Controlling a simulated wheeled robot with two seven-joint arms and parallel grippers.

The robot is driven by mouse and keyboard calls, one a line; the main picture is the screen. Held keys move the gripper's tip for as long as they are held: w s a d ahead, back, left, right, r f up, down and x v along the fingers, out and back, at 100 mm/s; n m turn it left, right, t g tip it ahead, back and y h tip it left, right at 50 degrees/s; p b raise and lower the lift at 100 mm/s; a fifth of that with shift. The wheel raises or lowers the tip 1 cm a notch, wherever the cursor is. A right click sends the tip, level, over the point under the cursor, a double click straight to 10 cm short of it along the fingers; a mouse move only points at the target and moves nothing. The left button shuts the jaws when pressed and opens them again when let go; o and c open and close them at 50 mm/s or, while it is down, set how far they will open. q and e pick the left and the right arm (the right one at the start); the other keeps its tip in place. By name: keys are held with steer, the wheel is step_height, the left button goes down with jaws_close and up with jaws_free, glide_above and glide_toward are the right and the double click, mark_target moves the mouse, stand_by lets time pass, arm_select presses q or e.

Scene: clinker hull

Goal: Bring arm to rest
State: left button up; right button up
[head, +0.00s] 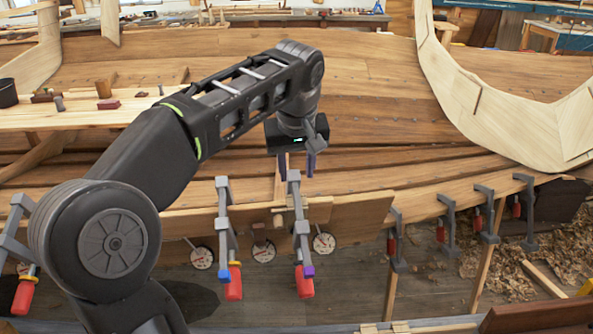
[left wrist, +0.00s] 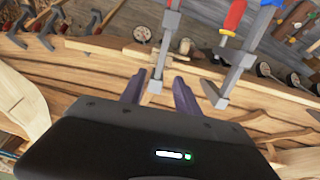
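My left arm (head: 150,160) comes in from the left and reaches over the hull (head: 380,120), bent down at the wrist. My left gripper (head: 297,166) points down above the hull's near upper plank. Its two purple fingers are apart; they also show in the left wrist view (left wrist: 158,92). A grey clamp (head: 299,235) with a red handle stands just below and beyond the fingertips, and its upper end lines up with the gap in the left wrist view (left wrist: 165,50). I see nothing held. My right gripper is not in view.
Another clamp (head: 224,235) stands to the left, and several more line the plank edge at right. Round dials (head: 323,243) hang below the plank. A pale curved frame (head: 480,100) rises at right. A board (head: 80,115) with small tools lies at left.

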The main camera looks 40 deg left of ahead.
arm_select(q)
steer(key=shift+w, duration=0.1)
stand_by(0.7)
